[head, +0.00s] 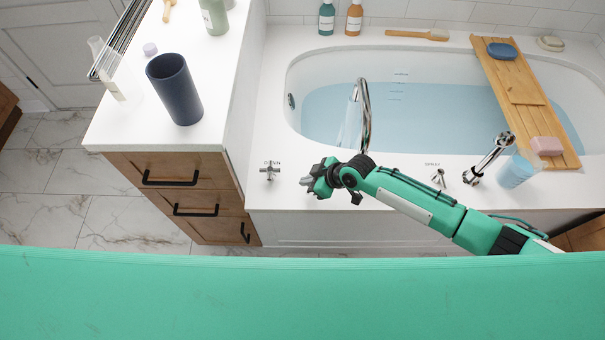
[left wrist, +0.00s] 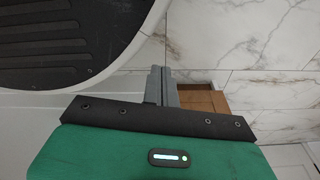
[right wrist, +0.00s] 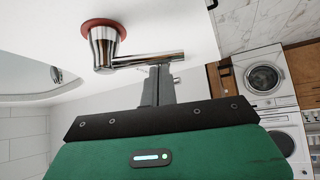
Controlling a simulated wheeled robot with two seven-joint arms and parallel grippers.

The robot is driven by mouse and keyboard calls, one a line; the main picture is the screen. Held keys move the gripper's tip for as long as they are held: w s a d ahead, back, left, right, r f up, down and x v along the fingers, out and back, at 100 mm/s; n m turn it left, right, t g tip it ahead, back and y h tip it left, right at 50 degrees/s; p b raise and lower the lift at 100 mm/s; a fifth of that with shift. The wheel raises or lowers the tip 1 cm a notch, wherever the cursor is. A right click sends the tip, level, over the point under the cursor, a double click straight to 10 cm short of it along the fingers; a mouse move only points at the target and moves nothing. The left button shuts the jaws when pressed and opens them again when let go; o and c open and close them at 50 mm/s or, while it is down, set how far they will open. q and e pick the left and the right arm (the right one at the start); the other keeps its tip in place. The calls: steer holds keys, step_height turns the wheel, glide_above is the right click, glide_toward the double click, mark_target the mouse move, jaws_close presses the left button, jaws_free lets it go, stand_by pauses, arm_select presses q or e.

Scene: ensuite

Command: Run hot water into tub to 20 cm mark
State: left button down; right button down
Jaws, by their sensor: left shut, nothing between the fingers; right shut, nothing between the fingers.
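The white tub (head: 268,95) holds pale blue water (head: 430,120). A stream (head: 347,125) falls from the chrome spout (head: 365,110). Small level marks (head: 397,84) show on the far inner wall, some above and some at the water; their figures are too small to read. My right gripper (head: 311,182) is shut and empty over the tub's front rim. In the right wrist view, its fingertips (right wrist: 158,70) are at a chrome lever tap (right wrist: 103,45) with a red base ring; I cannot tell if they touch. My left gripper shows only in the left wrist view (left wrist: 160,70), shut and empty.
A handle marked SPRAY (head: 438,178), a hand shower (head: 490,158) and a blue cup (head: 515,171) are to the right. A wooden board (head: 515,95) spans the tub. A counter (head: 150,115) stands at left.

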arm_select(q)
steer(key=shift+s+f, duration=0.15)
steer(key=shift+f, duration=0.05)
arm_select(e)
steer(key=shift+s+d+f, duration=0.1)
steer(key=shift+s+d, duration=0.05)
steer(key=shift+d, duration=0.15)
steer(key=shift+d, duration=0.15)
steer(key=shift+s+d, duration=0.15)
steer(key=shift+d, duration=0.15)
steer(key=shift+s+d, duration=0.15)
steer(key=shift+d, duration=0.55)
arm_select(q)
steer(key=shift+w+d+r, duration=0.15)
steer(key=shift+w+r, duration=0.25)
steer(key=shift+r, duration=0.05)
arm_select(e)
steer(key=shift+a, duration=0.15)
